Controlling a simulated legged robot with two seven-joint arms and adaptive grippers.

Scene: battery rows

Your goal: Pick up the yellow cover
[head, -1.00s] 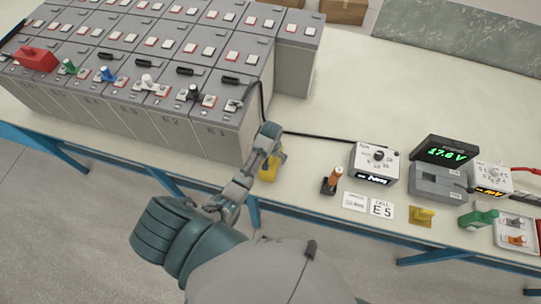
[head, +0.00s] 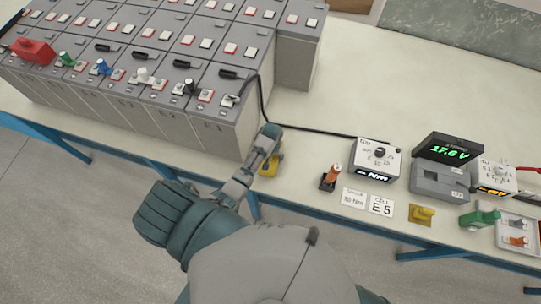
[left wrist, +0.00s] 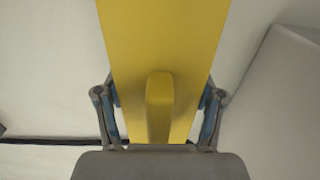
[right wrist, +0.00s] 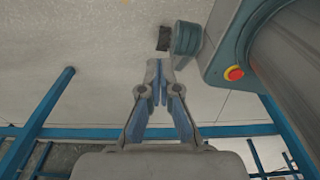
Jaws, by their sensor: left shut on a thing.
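The yellow cover (head: 271,163) is at the front edge of the bench, just right of the grey battery marked E1, partly hidden by my left gripper (head: 265,150). In the left wrist view the cover (left wrist: 158,40) is a long yellow plate with a raised rib, between the two fingers of my left gripper (left wrist: 158,115). The fingers are shut on it. I cannot tell whether it is clear of the bench top. My right gripper (right wrist: 158,75) is shut and empty, with its fingertips together over the floor.
Rows of grey batteries (head: 210,125) fill the left of the bench, with a black cable (head: 320,134) running right.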

